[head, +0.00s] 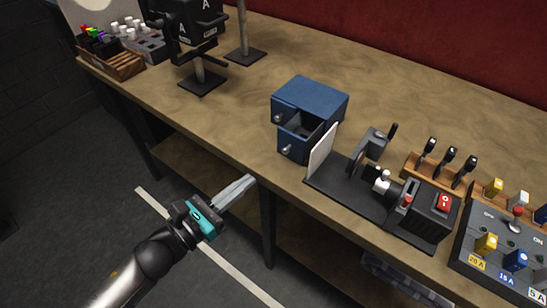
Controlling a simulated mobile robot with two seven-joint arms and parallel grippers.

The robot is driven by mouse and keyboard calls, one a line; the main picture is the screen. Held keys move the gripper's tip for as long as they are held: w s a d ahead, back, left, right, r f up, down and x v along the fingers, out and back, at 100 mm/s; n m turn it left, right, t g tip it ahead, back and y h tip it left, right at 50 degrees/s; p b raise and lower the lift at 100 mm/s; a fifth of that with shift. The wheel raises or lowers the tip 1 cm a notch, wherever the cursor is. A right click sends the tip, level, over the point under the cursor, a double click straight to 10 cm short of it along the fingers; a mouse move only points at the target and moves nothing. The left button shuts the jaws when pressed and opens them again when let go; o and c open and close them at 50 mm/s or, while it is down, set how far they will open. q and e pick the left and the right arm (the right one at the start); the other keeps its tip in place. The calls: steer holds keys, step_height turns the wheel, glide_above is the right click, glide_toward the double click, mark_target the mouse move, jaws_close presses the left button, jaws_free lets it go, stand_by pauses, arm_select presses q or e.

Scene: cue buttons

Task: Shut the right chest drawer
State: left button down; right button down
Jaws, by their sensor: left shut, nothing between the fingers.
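A small blue chest (318,92) stands on the workbench near its front edge, in the middle of the head view. Another knob (278,118) shows on the chest's other drawer front, which looks closed. My left gripper (250,180) is shut and empty. It is in front of the bench, to the lower left of the open drawer and apart from it. My right gripper is out of view.
A white panel on a dark machine base (340,189) stands close to the right of the open drawer. A switch panel (480,250) is at far right. Black stands (200,82) and a wooden rack (118,66) are at left. Bench top (225,108) left of the chest is clear.

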arm_select(q)
glide_toward(287, 142)
steer(key=w+d, duration=0.1)
steer(key=d, duration=0.1)
steer(key=w+d, duration=0.1)
steer(key=shift+w+d+f, duration=0.3)
steer(key=shift+d, duration=0.05)
steer(key=b+x, duration=0.1)
steer(key=x, duration=0.1)
steer(key=b+x, duration=0.1)
steer(key=x, duration=0.2)
steer(key=b+x, duration=0.1)
steer(key=x, duration=0.1)
steer(key=shift+w+a, duration=0.1)
steer(key=shift+w, duration=0.65)
steer(key=shift+d+r, duration=0.15)
steer(key=shift+d, duration=0.05)
steer(key=shift+r, duration=0.15)
